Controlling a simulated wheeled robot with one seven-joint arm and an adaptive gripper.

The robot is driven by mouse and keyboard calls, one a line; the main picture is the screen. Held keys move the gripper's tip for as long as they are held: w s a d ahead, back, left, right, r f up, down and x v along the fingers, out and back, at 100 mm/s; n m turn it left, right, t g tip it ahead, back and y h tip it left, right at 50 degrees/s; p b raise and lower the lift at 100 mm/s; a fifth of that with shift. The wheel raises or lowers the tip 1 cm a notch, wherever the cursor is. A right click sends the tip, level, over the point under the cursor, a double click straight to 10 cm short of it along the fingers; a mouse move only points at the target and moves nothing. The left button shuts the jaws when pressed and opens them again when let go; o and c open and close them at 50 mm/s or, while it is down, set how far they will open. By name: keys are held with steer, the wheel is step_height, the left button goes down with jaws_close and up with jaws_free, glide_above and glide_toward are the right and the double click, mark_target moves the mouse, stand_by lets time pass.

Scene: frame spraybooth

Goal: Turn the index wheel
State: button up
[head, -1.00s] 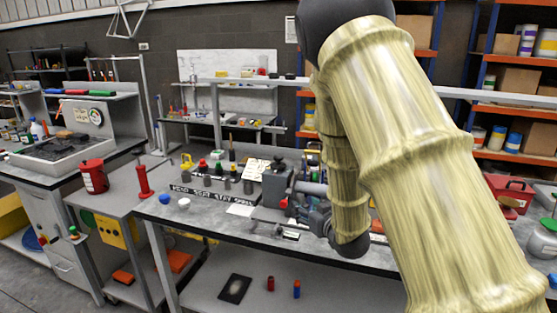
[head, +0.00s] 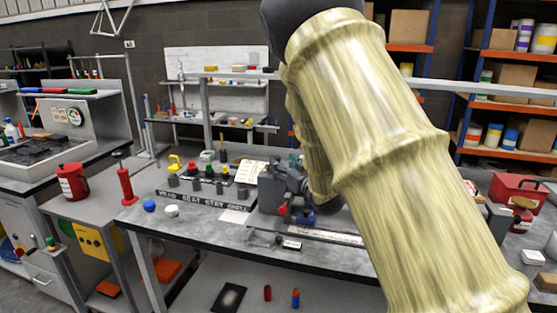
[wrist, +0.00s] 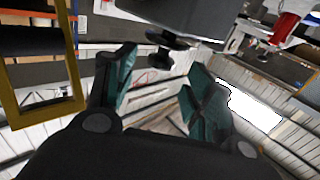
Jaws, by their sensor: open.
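A dark grey block-shaped fixture (head: 271,192) stands on the workbench, with a red knob (head: 283,210) low at its front. My gripper (head: 300,200) is just right of the fixture, partly hidden behind my arm. In the wrist view my gripper (wrist: 161,72) is open, its teal-padded fingers apart and nothing held between them. A small black stepped knob (wrist: 165,48) under a grey housing (wrist: 187,15) shows just beyond the gap between the fingertips. It may be the index wheel; I cannot tell for sure. The fingers appear apart from it.
A labelled rack (head: 206,200) with several knobbed pieces is left of the fixture. A blue cap (head: 149,206) and a white cap (head: 171,211) lie near the bench's left end. A red toolbox (head: 517,190) is at right. My arm covers much of the right side.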

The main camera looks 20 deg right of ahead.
mark_target(278, 160)
steer(key=shift+w+a+p, duration=0.15)
steer(key=shift+w+a, duration=0.05)
steer(key=shift+w, duration=0.75)
steer(key=shift+w+a+p, duration=0.15)
steer(key=shift+w+a, duration=0.05)
steer(key=shift+w, duration=0.7)
steer(key=c, duration=1)
